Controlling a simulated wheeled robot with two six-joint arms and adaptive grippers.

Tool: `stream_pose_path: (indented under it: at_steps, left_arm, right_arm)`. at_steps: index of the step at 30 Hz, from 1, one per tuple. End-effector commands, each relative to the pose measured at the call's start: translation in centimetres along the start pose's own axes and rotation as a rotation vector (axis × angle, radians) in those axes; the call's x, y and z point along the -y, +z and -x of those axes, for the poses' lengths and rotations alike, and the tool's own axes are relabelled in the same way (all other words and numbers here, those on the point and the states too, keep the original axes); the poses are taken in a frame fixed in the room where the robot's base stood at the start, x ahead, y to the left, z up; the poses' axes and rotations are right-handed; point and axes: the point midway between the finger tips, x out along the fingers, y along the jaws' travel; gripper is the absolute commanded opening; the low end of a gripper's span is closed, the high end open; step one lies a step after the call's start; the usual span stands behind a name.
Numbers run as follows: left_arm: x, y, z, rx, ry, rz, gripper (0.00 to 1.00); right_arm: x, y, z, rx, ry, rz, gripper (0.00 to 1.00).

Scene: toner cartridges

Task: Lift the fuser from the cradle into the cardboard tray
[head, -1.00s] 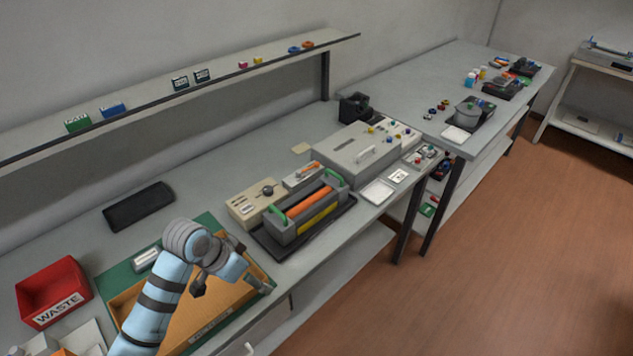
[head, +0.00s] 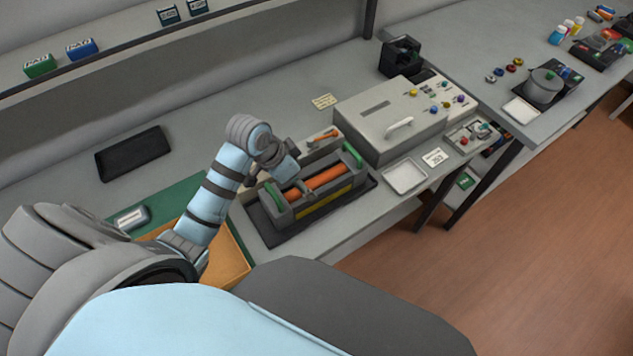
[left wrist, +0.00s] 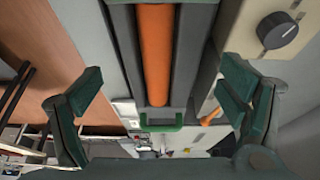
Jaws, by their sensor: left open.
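The fuser (head: 322,190) is a grey unit with an orange roller, a yellow label strip and a green handle at each end. It sits in the black cradle (head: 262,228) on the bench. My left gripper (head: 279,186) is open over the fuser's left part, apart from its far handle. In the left wrist view, the fingers (left wrist: 160,92) stand apart on either side of the fuser (left wrist: 156,60), with one green handle (left wrist: 160,124) showing. The cardboard tray (head: 232,266) lies left of the cradle, partly hidden by my arm. My right gripper is out of view.
A beige box with a black knob (left wrist: 281,30) stands close beside the fuser. A grey machine with a handle (head: 385,125) and a white dish (head: 405,177) stand to the right. A black pad (head: 133,153) lies at the left back, with clear bench around it.

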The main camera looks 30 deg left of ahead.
Motion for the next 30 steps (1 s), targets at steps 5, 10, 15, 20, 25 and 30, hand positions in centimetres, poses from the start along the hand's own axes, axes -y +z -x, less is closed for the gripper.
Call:
stream_pose_path:
  at_steps: [5, 10, 15, 20, 25, 30]
  left_arm:
    - [0.0, -0.1, -3.1, 0.001, 0.002, 0.0, 0.89]
    - [0.0, -1.5, -5.9, -0.001, 0.004, 0.0, 0.89]
    - [0.0, -1.5, -8.3, 0.001, 0.001, -0.002, 0.89]
    - [0.0, -1.6, -8.2, 0.0, 0.0, -0.003, 0.89]
    - [0.0, -1.6, -8.2, 0.0, 0.001, -0.003, 0.67]
    - [0.0, -1.6, -8.2, 0.0, 0.001, -0.002, 0.4]
  right_arm:
    - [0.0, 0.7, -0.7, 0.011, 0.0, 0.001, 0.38]
    - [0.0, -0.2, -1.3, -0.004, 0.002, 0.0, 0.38]
    - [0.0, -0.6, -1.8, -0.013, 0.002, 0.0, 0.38]
    - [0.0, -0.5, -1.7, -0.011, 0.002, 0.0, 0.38]
    - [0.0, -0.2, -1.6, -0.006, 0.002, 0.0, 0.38]
    - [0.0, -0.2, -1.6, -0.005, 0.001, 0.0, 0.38]
